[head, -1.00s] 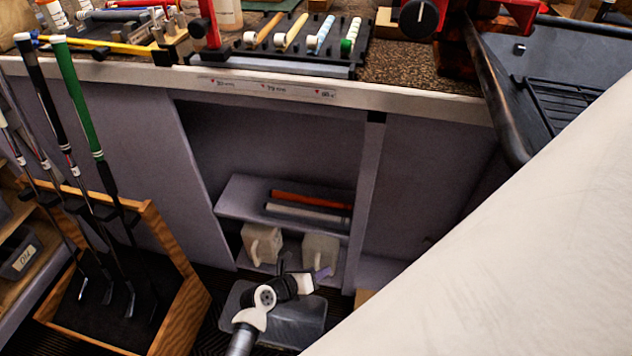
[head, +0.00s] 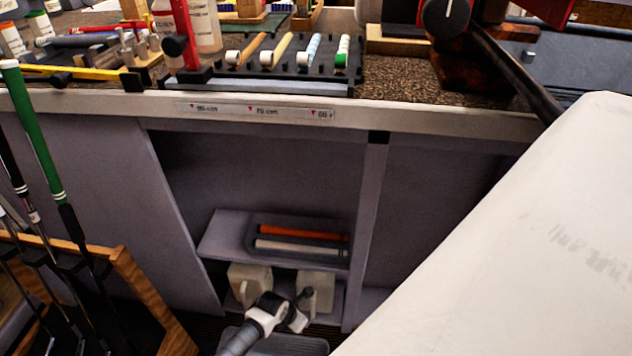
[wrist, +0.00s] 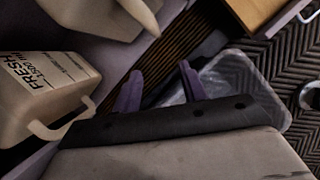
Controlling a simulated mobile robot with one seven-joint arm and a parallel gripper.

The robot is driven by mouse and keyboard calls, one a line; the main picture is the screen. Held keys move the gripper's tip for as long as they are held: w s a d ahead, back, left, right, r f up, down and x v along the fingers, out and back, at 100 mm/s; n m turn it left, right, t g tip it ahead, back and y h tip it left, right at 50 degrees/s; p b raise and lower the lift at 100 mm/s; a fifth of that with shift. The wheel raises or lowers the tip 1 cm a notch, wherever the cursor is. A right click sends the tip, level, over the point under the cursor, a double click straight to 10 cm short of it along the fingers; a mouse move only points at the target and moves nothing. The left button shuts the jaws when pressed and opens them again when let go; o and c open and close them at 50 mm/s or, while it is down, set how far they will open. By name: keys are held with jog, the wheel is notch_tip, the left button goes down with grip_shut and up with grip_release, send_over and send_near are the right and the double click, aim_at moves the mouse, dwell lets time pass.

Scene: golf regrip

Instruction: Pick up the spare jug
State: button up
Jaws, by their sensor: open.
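Two beige jugs with handles stand in the low cabinet bay under the counter, a left jug (head: 247,282) and a right jug (head: 318,280). In the wrist view, one jug with the label "FRESH 1500 ml" (wrist: 38,92) is at the left, and another jug (wrist: 95,14) is at the top. The second one's label is hidden, and I cannot tell which is the spare. My gripper (wrist: 160,88) is open and empty, its purple fingers apart and beside the jugs. In the head view my wrist covers part of the jugs' fronts, and the fingertips are hidden.
A shelf (head: 226,236) holding an orange and a white roll sits just above the jugs. A clear bin (wrist: 262,98) lies on the floor beyond my fingers. A wooden rack (head: 150,300) with golf clubs stands at the left. The cabinet divider (head: 366,230) is close on the right.

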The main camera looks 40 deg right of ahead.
jog(key=shift+w+d+f+b, duration=0.2)
jog(key=shift+d+f, duration=0.25)
jog(key=shift+d, duration=0.6)
jog(key=shift+w+d+f+b, duration=0.1)
jog(key=shift+d+f+b, duration=0.35)
jog(key=shift+d, duration=0.6)
jog(key=shift+w+d+f+b, duration=0.15)
jog(key=shift+d+f, duration=0.35)
jog(key=shift+d, duration=0.55)
jog(key=shift+c, duration=0.2)
